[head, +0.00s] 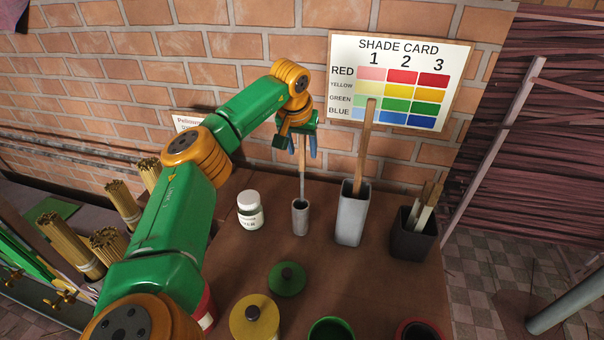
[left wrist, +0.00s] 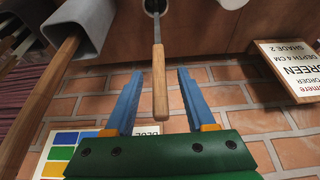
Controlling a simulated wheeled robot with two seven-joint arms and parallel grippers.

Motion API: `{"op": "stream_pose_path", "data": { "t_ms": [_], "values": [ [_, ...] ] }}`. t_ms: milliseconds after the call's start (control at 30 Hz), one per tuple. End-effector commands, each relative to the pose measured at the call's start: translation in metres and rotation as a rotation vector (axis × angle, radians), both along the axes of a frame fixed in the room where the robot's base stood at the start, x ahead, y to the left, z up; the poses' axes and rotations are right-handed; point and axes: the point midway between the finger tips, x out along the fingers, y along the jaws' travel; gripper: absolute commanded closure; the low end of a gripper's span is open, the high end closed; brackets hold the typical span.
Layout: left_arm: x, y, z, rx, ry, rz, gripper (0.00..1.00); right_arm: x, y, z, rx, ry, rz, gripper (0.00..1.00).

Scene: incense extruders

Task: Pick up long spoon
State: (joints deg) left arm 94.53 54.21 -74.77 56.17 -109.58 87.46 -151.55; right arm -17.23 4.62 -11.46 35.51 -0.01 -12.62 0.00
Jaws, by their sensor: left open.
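The long spoon has a wooden handle and a thin metal shaft (head: 302,184). It stands upright in a small grey cup (head: 300,218) on the brown table, its lower end hidden inside. My left gripper (head: 303,153) is open above the cup, its blue fingers on either side of the handle. In the left wrist view the wooden handle (left wrist: 160,90) lies between the two fingers (left wrist: 159,73), with visible gaps on both sides. My right gripper is not in view.
A tall grey holder (head: 350,220) with a long wooden stick (head: 365,145) stands just right of the cup. A dark box (head: 410,240) with sticks is farther right. A white jar (head: 250,212) stands left. Green (head: 287,280) and yellow lids (head: 255,320) lie in front.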

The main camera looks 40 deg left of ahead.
Motion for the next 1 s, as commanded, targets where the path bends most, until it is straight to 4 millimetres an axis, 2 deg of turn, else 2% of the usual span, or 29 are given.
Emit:
{"op": "stream_pose_path", "data": {
  "t_ms": [33, 233, 1000],
  "values": [
    [0.0, -0.0001, 0.0, 0.0, 0.0, 0.0, 0.45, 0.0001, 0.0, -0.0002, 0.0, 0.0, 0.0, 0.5],
    [-0.0001, -0.0001, 0.0003, -0.001, 0.0, 0.0, 0.99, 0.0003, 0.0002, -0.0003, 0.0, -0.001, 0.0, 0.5],
    [-0.0001, -0.0003, 0.0005, -0.001, 0.0, 0.0, 1.0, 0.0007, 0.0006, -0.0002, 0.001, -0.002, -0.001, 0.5]
  ]
}}
